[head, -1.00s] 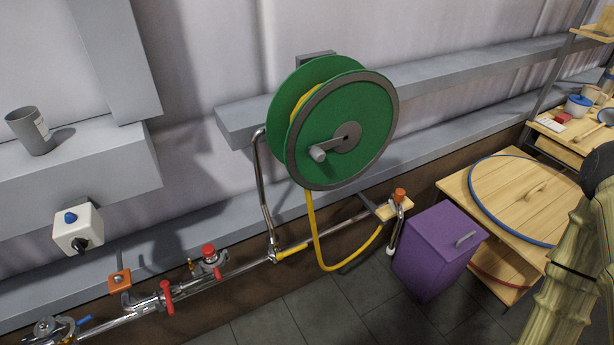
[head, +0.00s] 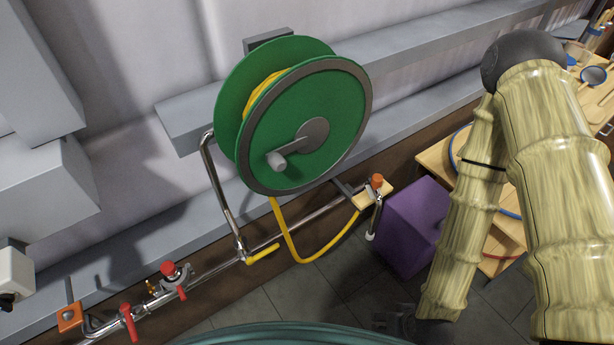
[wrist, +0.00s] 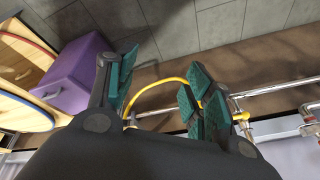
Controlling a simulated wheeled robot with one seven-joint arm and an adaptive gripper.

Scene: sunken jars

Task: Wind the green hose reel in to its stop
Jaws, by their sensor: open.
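The green hose reel (head: 315,110) is fixed to the wall left of centre in the head view. Its grey crank arm points down and left from the hub, with a pale knob (head: 277,161) at its end. Some yellow hose is wound on the drum. The rest of the yellow hose (head: 300,259) hangs below in a loop, which also shows in the wrist view (wrist: 150,84). My gripper (wrist: 160,85) is open and empty, its teal-padded fingers spread. It is apart from the reel; the crank is not in the wrist view.
A metal pipe with red-handled valves (head: 170,270) runs low along the wall. A bent chrome tube (head: 222,190) stands beside the reel. A purple bin (head: 412,225) and a wooden table (head: 435,160) are at right, partly behind my arm. Open grey floor lies below the hose.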

